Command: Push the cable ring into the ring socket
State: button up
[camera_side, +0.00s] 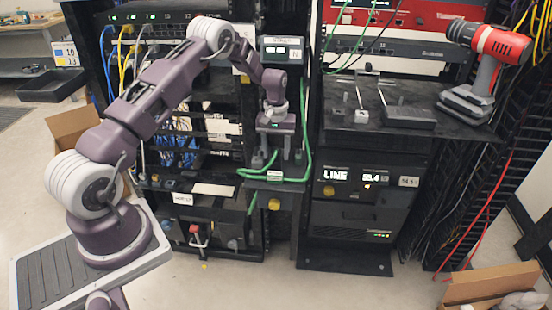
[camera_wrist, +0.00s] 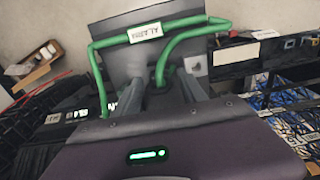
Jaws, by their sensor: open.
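My gripper (camera_side: 278,158) points down at the rack, low over a small dark shelf in the side view. In the wrist view its two grey fingers (camera_wrist: 161,96) are apart. A green cable (camera_wrist: 185,22) with a white tag (camera_wrist: 146,32) loops beyond the fingers, and a green part of it shows close to them. In the side view the green cable (camera_side: 307,130) hangs to the right of my gripper and bends in below it. I cannot tell whether the fingers touch the cable. I cannot make out the ring or the ring socket clearly; the fingers and body hide part of this area.
To the right, a dark shelf (camera_side: 350,117) holds small blocks, a dark box (camera_side: 408,117) and a red-and-grey power tool (camera_side: 485,65). A LINE unit (camera_side: 345,180) stands below it. Blue and yellow cables (camera_side: 122,50) hang on the left rack. Open floor lies in front.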

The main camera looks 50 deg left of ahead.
aim_at(275, 154)
grip_shut()
jog(key=shift+r, duration=0.1)
notch_tip(275, 154, up, 9)
jog(key=shift+a+f, duration=0.1)
jog(key=shift+f, duration=0.05)
jog(key=s+a, duration=0.4)
jog(key=shift+s+f, duration=0.1)
jog(key=shift+s, duration=0.05)
